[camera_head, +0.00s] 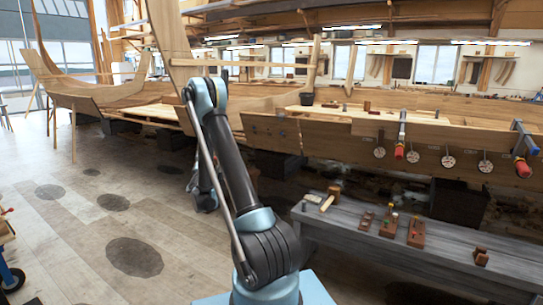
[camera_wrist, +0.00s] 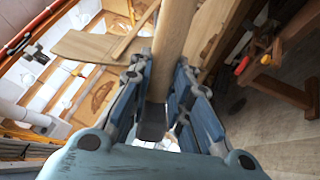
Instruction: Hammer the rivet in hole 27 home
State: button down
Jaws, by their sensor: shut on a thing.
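My gripper (camera_wrist: 158,118) shows in the wrist view with its blue-grey fingers on both sides of a small dark block (camera_wrist: 152,122). They are shut on it; I cannot tell what it belongs to. A long pale wooden piece (camera_wrist: 176,40) runs up the picture from between the fingers; whether it is held or lies behind is unclear. In the head view my arm hides the gripper. The hull planking (camera_head: 345,140) stands at the right, with several round discs (camera_head: 379,152) along it. I cannot make out hole 27 or its rivet.
A grey bench (camera_head: 440,250) at the front right bears a wooden mallet (camera_head: 328,201) and small wooden blocks (camera_head: 416,232). Two red-handled clamps (camera_head: 400,140) (camera_head: 523,150) grip the hull's upper edge.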

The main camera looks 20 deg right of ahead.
jog(key=w+d+m+g+h, duration=0.1)
jog(key=d+m+g+h, duration=0.1)
jog(key=d, duration=1.1)
jog(key=w+d+f+m+g+h, duration=0.1)
jog(key=d+h, duration=0.3)
jog(key=d, duration=1)
jog(key=w+d+m+g+h, duration=0.1)
jog(key=d+m+g+h, duration=0.2)
jog(key=d, duration=1)
jog(key=shift+w+d+f+g+h, duration=0.15)
jog(key=shift+w+g+h, duration=0.15)
jog(key=shift+g+h, duration=0.15)
jog(key=x, duration=0.9)
jog(key=v, duration=0.9)
